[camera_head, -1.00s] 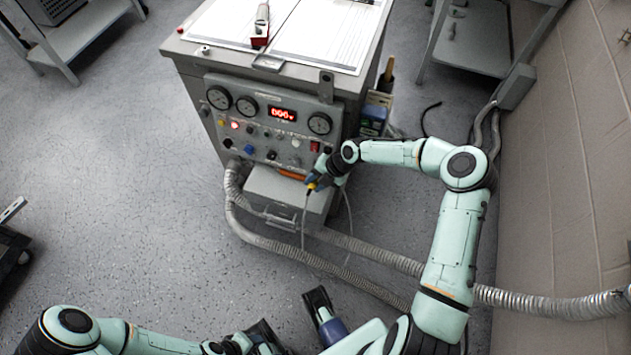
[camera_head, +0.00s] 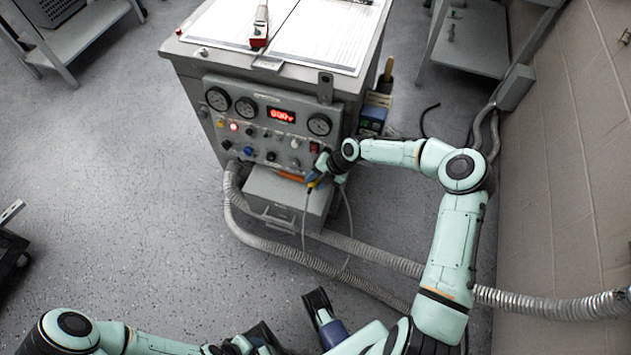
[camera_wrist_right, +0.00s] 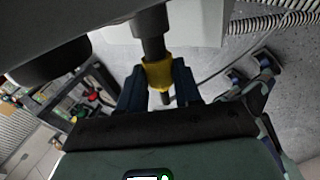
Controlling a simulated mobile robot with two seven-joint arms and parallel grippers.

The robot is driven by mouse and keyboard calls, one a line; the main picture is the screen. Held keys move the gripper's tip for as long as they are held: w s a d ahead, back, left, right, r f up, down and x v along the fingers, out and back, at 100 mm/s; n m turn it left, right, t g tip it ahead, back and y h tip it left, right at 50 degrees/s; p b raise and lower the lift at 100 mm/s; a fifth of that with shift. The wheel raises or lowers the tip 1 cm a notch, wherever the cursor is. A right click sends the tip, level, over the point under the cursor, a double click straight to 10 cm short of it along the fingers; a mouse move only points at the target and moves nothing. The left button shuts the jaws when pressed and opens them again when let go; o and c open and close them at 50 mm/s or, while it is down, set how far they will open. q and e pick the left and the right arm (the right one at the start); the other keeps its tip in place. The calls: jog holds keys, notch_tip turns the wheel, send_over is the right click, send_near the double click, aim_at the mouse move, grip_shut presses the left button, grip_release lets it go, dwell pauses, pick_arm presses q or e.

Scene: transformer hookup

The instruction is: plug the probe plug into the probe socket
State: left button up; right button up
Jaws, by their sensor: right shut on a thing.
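My right gripper (camera_head: 319,177) is at the lower right of the transformer's control panel (camera_head: 262,128). It is shut on the probe plug, whose yellow collar (camera_wrist_right: 158,74) sits between the fingers in the right wrist view. The plug's dark grey body (camera_wrist_right: 151,32) points up to the panel side; its tip is out of view. A thin pale cable (camera_head: 304,222) hangs below the plug in the head view. I cannot make out the probe socket, or whether the plug is in it. My left gripper (camera_head: 290,310) is open and empty over the floor, low in the head view.
A grey box (camera_head: 285,196) sits under the panel. Ribbed conduits (camera_head: 375,262) run from the cabinet across the floor to the right. Papers (camera_head: 318,35) and a red-and-grey tool (camera_head: 260,28) lie on the cabinet top.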

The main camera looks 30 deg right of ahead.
jog(key=shift+w+d+f+b, duration=0.2)
jog(key=shift+w+d+b, duration=0.3)
jog(key=shift+w+d, duration=0.25)
jog(key=o, duration=1)
jog(key=shift+d, duration=0.1)
jog(key=shift+o, duration=0.2)
jog(key=shift+s, duration=0.1)
jog(key=shift+s+a+r+p, duration=0.15)
jog(key=shift+s+a+p, duration=0.3)
jog(key=shift+a, duration=0.1)
jog(key=shift+s+a+r+p, duration=0.15)
jog(key=shift+s+a+p, duration=0.15)
jog(key=shift+s+a, duration=0.2)
jog(key=shift+s+a+r+p, duration=0.15)
jog(key=shift+s+a+p, duration=0.2)
jog(key=shift+s+a, duration=0.45)
jog(key=shift+w+a, duration=0.1)
jog(key=shift+w, duration=0.05)
